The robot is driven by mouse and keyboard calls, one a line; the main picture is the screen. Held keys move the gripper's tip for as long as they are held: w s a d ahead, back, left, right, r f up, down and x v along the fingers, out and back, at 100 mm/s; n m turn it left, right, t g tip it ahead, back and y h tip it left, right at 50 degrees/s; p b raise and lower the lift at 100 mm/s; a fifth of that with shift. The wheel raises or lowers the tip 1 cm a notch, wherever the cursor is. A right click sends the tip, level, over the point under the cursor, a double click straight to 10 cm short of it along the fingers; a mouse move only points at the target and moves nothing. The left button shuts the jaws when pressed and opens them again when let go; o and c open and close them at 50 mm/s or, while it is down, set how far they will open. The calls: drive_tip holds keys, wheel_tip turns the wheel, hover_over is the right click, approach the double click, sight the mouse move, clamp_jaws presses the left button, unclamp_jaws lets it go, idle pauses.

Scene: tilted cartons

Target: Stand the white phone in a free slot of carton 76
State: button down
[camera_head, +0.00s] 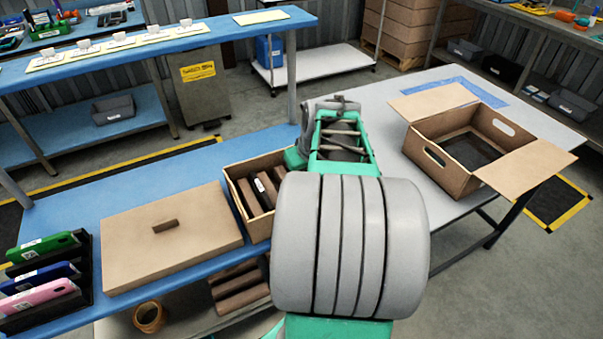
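No whole white phone can be made out. A slotted carton (232,177) stands on the blue bench, partly hidden by my arm. It holds dark brown dividers, and a small white patch shows among them. A larger open carton (437,170) with flaps spread stands on the grey table at right; its dark floor looks empty. I cannot read the number 76 on either carton. My gripper (338,106) is at the far end of my green and grey arm, above the gap between bench and table. Its fingers are not clear, so its opening and any load cannot be told.
Green (43,247), blue (40,277) and pink (38,296) phone-like items stand in black holders at lower left. A flat cardboard lid (120,236) with a handle lies beside the slotted carton. The grey table (385,98) is bare left of the open carton.

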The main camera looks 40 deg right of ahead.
idle(0.3)
drive_tip(key=c, duration=1.3)
unclamp_jaws()
drive_tip(key=shift+c, duration=0.2)
drive_tip(key=v, duration=0.8)
wheel_tip(320, 180, up, 7)
drive_tip(key=p, duration=0.5)
drive_tip(key=shift+p, duration=0.35)
